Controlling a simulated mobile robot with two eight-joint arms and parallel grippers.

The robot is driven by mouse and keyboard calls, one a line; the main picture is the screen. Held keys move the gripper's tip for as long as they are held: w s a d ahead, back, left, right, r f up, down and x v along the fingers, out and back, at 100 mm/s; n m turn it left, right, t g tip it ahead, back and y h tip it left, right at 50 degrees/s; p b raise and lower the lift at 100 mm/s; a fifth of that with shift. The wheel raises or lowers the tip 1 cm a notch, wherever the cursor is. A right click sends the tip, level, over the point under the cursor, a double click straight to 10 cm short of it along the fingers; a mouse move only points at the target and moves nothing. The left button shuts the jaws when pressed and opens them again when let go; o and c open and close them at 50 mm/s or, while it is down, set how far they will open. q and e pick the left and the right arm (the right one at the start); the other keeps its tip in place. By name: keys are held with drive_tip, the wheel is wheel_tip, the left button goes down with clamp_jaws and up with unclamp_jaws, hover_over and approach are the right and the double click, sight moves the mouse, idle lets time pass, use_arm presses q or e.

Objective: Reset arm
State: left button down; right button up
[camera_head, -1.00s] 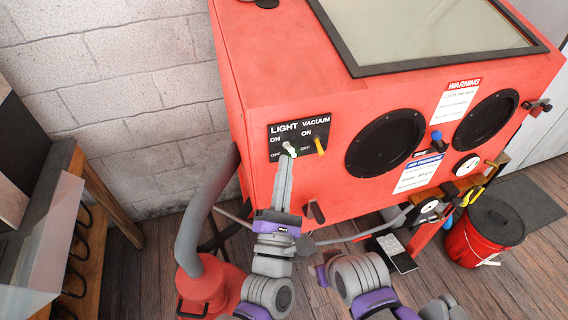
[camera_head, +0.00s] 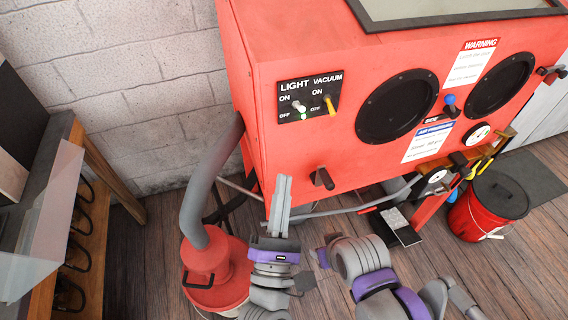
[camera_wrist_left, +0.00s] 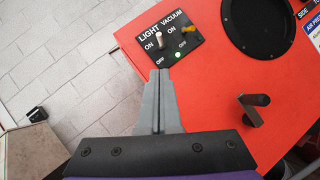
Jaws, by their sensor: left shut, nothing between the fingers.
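My left gripper (camera_head: 280,182) is shut and empty, pointing up in front of the red blast cabinet's lower left part. It also shows in the left wrist view (camera_wrist_left: 159,76), with its fingers together below the switch panel (camera_wrist_left: 168,38). The panel (camera_head: 309,97) carries a white LIGHT switch (camera_head: 299,106) and a yellow VACUUM switch (camera_head: 330,105), with a lit green dot by the LIGHT switch. The gripper is apart from both switches. Part of my right arm shows at the bottom centre, but its gripper cannot be made out.
The red cabinet (camera_head: 285,160) has two round black glove ports and a black handle (camera_head: 322,179). A red vacuum (camera_head: 215,275) with a grey hose stands at the lower left. A wooden bench (camera_head: 95,215) is at the left, and a red bucket (camera_head: 480,225) stands at the right.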

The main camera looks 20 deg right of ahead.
use_arm(q)
drive_tip(key=shift+s+a+f, duration=0.1)
drive_tip(key=shift+s+a, duration=0.15)
drive_tip(key=shift+s, duration=0.2)
drive_tip(key=shift+s+a+f, duration=0.1)
drive_tip(key=shift+s+a, duration=0.15)
drive_tip(key=shift+s, duration=0.2)
